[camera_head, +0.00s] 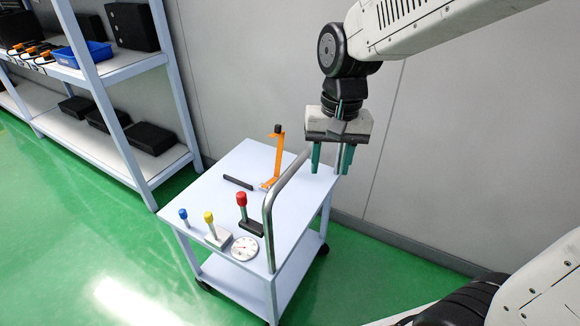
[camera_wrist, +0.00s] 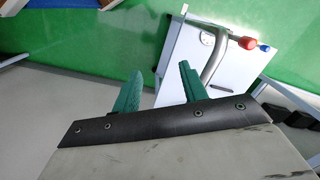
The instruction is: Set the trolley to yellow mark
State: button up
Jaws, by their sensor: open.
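The white trolley (camera_head: 213,182) stands on the green floor beside the wall, with a silver bent-tube handle (camera_head: 270,222) rising from its right side. My gripper (camera_head: 332,160) is open and empty, with green fingers pointing down near the far end of the handle. I cannot tell whether it touches it. In the wrist view the gripper's fingers (camera_wrist: 158,82) point towards the floor, and the trolley's top (camera_wrist: 178,50) and handle (camera_wrist: 219,55) show beyond them. I see no yellow mark on the floor; a yellow-topped item (camera_head: 209,217) stands on the trolley.
The trolley top carries a red-topped item (camera_head: 241,199), a blue-topped item (camera_head: 183,213), a round dial (camera_head: 244,249), an orange tool (camera_head: 278,160) and a black bar (camera_head: 238,183). A shelf rack (camera_head: 122,130) stands at the left. Green floor is clear at the lower left.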

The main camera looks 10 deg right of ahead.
aim_at(291, 168)
jog(key=w+a+f+m+t, duration=0.15)
jog(key=w+a+m, duration=0.35)
jog(key=w, duration=0.5)
jog(key=shift+m+t+y, duration=0.25)
jog(key=shift+m+y, duration=0.15)
jog(key=shift+m, duration=0.1)
jog(key=f, duration=0.7)
jog(key=shift+w+f, duration=0.2)
jog(key=shift+w, duration=0.1)
grip_shut()
